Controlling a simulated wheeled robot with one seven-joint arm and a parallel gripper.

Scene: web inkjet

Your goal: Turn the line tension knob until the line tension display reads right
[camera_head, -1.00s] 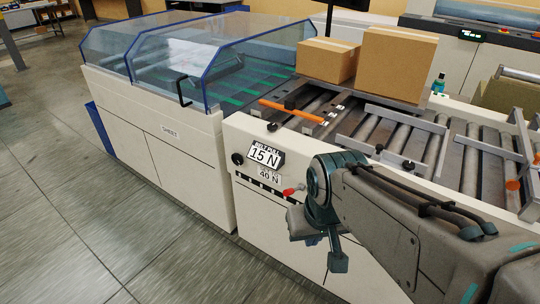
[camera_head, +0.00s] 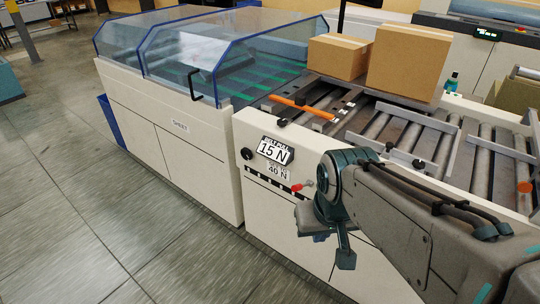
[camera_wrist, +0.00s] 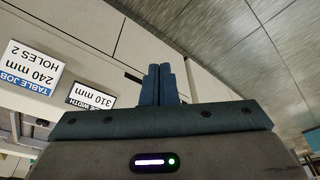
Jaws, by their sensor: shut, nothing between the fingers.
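A display (camera_head: 275,151) on the cream front panel reads 15 N; its small heading looks like "BELT PULL". A label (camera_head: 278,171) under it reads 40 N, its upper line blurred. A round black knob (camera_head: 246,153) is left of the display. No display in view is clearly headed line tension. In the wrist view, my gripper (camera_wrist: 160,68) is shut and empty, its two fingers together, clear of the cream panels. In the head view my wrist is in front of the panel, right of and below the display; the fingertips cannot be made out there.
A job plate (camera_wrist: 31,67) and a width plate (camera_wrist: 90,95) show upside down in the wrist view. Cartons (camera_head: 410,60) and rollers are on top. The floor (camera_head: 120,220) at left is clear.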

